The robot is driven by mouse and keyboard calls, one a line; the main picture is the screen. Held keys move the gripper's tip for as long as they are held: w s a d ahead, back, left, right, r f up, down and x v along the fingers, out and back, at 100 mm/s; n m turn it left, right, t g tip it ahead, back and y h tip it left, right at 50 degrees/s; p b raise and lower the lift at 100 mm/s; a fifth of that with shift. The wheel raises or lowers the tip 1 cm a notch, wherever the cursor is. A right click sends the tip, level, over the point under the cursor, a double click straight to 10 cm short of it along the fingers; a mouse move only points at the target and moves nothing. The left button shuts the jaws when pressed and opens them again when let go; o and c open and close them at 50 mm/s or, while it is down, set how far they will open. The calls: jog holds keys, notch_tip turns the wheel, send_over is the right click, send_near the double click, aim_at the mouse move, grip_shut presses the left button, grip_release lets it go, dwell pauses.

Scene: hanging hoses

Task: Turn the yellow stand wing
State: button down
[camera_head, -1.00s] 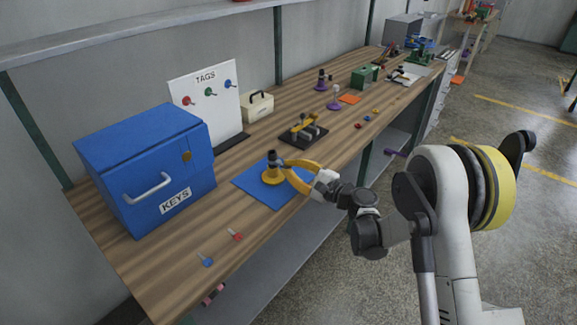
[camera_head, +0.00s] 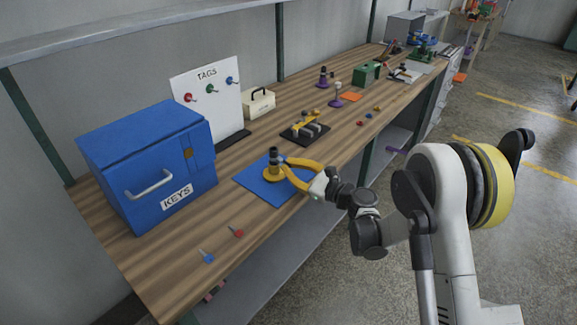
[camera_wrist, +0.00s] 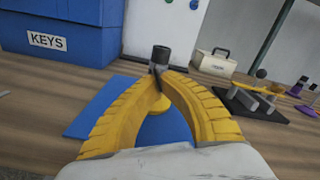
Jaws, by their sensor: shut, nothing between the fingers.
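The yellow stand (camera_head: 273,172) has a round yellow base and a dark upright top, and it stands on a blue mat (camera_head: 262,191) near the bench's front. In the wrist view its dark top (camera_wrist: 160,56) rises just beyond my fingertips, and part of its yellow base shows between the curved fingers. A thin dark piece (camera_wrist: 154,82), perhaps the wing, shows by the tips; its angle is hard to tell. My gripper (camera_head: 287,167) has yellow ribbed fingers and is shut and empty, with its tips (camera_wrist: 160,73) close beside the stand. Contact cannot be made out.
A blue KEYS box (camera_head: 150,165) stands left of the mat. Red and blue pegs (camera_head: 238,232) lie in front of it. A black fixture with a yellow bar (camera_head: 305,132) stands behind right. A TAGS board (camera_head: 208,100) and cream case (camera_head: 259,103) are at the back.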

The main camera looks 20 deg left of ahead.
dwell(0.4)
jog(key=c, duration=1.7)
grip_release()
jog(key=shift+o, duration=0.2)
jog(key=v, duration=1.2)
